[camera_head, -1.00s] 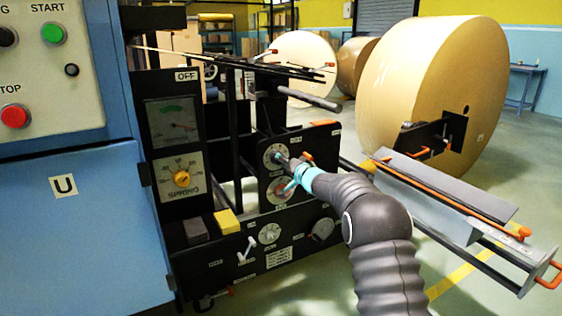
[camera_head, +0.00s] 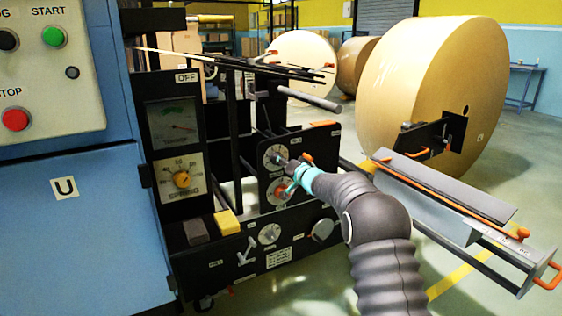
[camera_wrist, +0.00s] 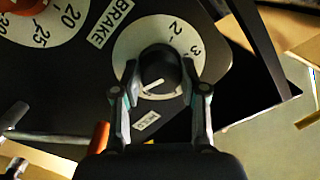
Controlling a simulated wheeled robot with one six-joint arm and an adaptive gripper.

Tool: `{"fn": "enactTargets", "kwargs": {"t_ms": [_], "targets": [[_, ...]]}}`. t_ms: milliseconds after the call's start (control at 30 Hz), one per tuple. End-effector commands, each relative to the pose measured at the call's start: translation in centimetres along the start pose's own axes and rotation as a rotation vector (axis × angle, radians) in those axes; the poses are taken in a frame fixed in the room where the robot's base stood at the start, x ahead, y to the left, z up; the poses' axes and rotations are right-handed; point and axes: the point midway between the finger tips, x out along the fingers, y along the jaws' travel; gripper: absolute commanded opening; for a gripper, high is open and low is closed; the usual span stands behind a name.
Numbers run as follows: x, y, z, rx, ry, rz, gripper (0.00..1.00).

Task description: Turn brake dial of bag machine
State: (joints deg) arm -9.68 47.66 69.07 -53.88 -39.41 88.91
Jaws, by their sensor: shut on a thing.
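The brake dial (camera_wrist: 157,68) is a round black knob with a white pointer line on a white scale plate (camera_wrist: 133,40). The figures 2 and 3 show beside it, under a BRAKE label (camera_wrist: 110,22). My gripper (camera_wrist: 158,88) is shut on the knob, one finger on each side. In the head view, my gripper (camera_head: 287,165) reaches the upper dial plate (camera_head: 272,155) on the black side panel of the bag machine. The fingers and wrist partly hide the knob there.
A second dial (camera_head: 279,191) with a red-orange centre sits just below. An orange handle (camera_wrist: 100,138) stands close to my left finger in the wrist view. A large kraft roll (camera_head: 425,85) stands behind at right. A grey tray (camera_head: 440,205) juts out right of my arm.

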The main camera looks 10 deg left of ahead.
Motion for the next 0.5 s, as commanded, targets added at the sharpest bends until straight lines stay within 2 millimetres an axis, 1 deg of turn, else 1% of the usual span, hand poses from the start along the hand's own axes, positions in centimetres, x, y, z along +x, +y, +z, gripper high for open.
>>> {"fn": "enactTargets", "kwargs": {"t_ms": [33,500], "targets": [[0.01,-0.21,-0.22,-0.032,-0.002,0.003,0.08],[0.02,-0.23,-0.20,-0.457,-0.033,0.039,0.08]]}}
